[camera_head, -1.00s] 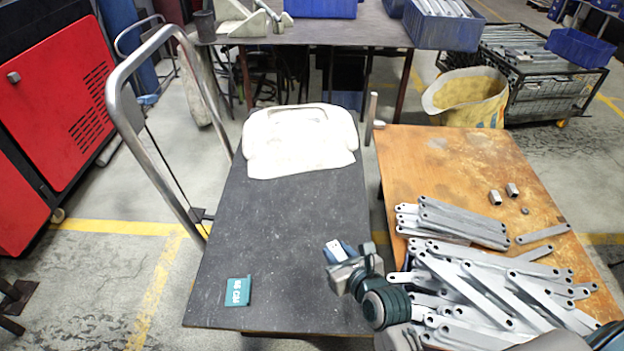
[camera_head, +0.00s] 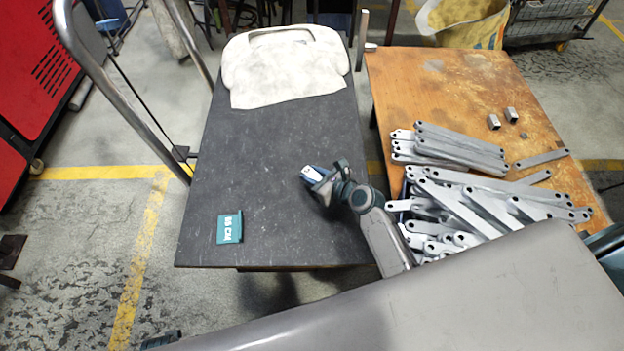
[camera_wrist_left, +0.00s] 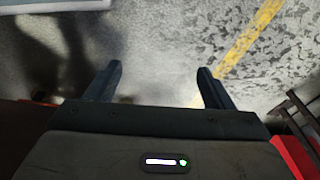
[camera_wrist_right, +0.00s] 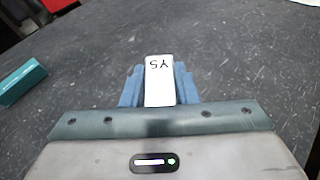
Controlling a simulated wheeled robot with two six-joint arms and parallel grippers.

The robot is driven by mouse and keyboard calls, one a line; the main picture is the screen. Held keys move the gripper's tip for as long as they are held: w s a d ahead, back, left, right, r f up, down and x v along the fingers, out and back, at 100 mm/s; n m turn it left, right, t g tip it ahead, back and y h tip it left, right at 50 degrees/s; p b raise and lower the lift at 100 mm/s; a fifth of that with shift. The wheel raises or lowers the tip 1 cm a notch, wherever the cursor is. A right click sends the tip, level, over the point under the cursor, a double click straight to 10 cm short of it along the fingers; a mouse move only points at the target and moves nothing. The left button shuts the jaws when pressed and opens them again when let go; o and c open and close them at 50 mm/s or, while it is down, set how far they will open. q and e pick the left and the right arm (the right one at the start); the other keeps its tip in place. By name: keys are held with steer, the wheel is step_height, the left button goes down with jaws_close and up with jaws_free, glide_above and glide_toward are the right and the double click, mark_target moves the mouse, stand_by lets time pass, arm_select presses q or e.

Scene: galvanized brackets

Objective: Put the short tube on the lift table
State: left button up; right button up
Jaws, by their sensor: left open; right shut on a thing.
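The lift table (camera_head: 270,135) is the dark-topped cart with a bent metal handle, at centre left in the head view. My right gripper (camera_head: 319,180) is over its right half, shut on a small short tube (camera_head: 312,173). In the right wrist view the short tube (camera_wrist_right: 159,82) sits between the blue fingers, its white face marked "Y5". The fingers cover its sides, and I cannot tell whether it touches the tabletop. My left gripper (camera_wrist_left: 160,72) is open and empty above the concrete floor in the left wrist view.
A pale moulded panel (camera_head: 285,65) covers the lift table's far end. A teal "88 CM" sign (camera_head: 230,228) stands near its front left. The orange-brown table (camera_head: 440,75) at right bears stacked brackets (camera_head: 470,200) and two small metal pieces (camera_head: 493,121). The lift table's middle is clear.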

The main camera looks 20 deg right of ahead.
arm_select(q)
steer(key=shift+w+d+r+b, duration=0.1)
steer(key=shift+w+r+b, duration=0.15)
steer(key=shift+r, duration=0.6)
steer(key=shift+w+r+b, duration=0.15)
steer(key=shift+w+r, duration=0.2)
steer(key=shift+r, duration=0.45)
arm_select(e)
steer(key=shift+f, duration=1.55)
arm_select(q)
steer(key=shift+r, duration=0.1)
arm_select(e)
steer(key=shift+f, duration=0.15)
steer(key=o, duration=1)
